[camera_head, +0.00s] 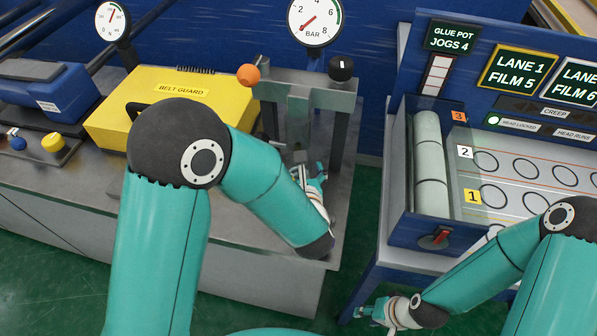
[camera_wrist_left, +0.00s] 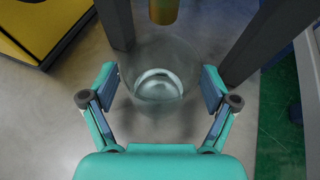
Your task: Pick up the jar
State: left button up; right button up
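A clear glass jar (camera_wrist_left: 158,86) stands on the grey metal surface in the left wrist view, below a brass-coloured cylinder (camera_wrist_left: 163,8). My left gripper (camera_wrist_left: 161,85) has its fingers spread wide, one on each side of the jar. I cannot tell whether the pads touch the glass. In the head view my left gripper (camera_head: 312,180) is at the metal press frame, and I cannot make out the jar there. My right gripper (camera_head: 370,312) is low beside the blue stand, away from the jar; its finger opening is too small to judge.
The press frame (camera_head: 302,88) has posts close around the left gripper. A yellow belt guard (camera_head: 170,105) lies left of it. A blue machine (camera_head: 400,205) with pale wrapped rolls (camera_head: 430,160) stands on the right. Green floor shows in the gap between.

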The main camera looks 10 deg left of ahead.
pick_arm(q)
jog(key=shift+a, duration=0.1)
jog(key=c, duration=1.1)
jog(key=shift+r, duration=0.1)
